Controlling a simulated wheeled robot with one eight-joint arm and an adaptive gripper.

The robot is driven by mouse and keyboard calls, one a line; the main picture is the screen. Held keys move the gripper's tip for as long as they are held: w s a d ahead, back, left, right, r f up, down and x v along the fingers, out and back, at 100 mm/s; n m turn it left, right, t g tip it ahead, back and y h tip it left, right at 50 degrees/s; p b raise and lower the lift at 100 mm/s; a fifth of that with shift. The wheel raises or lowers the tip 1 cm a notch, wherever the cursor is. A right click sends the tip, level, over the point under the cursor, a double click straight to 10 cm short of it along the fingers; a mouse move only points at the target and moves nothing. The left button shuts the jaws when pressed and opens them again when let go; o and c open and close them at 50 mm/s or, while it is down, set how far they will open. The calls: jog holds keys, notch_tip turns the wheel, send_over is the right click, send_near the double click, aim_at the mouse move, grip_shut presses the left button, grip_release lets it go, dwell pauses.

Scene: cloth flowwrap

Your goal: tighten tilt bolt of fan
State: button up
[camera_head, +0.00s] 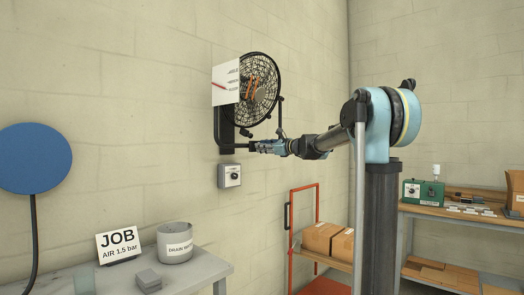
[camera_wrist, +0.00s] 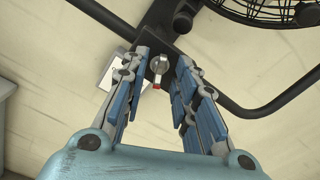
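The black wall fan (camera_head: 262,112) hangs on a dark bracket (camera_head: 221,128); part of its cage (camera_wrist: 268,12) and its bent tube show at the top right of the wrist view. The tilt bolt (camera_wrist: 159,66), a grey metal piece with a red tip, sits on the dark bracket plate in the wrist view. My gripper (camera_head: 258,147) is at the lower part of the bracket. In the wrist view my gripper (camera_wrist: 162,60) has its blue-padded fingers apart, one on each side of the bolt, with visible gaps. In the head view the bolt is too small to make out.
A white card (camera_head: 226,82) with a red mark hangs in front of the fan's left side. A grey switch box (camera_head: 231,175) is on the wall just below my gripper. A table (camera_head: 205,267) with a bucket (camera_head: 174,243) stands lower left. A red cart (camera_head: 305,205) stands below.

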jog(key=shift+w+a, duration=0.4)
jog(key=shift+a, duration=0.1)
grip_shut()
jog(key=shift+n, duration=1.5)
grip_release()
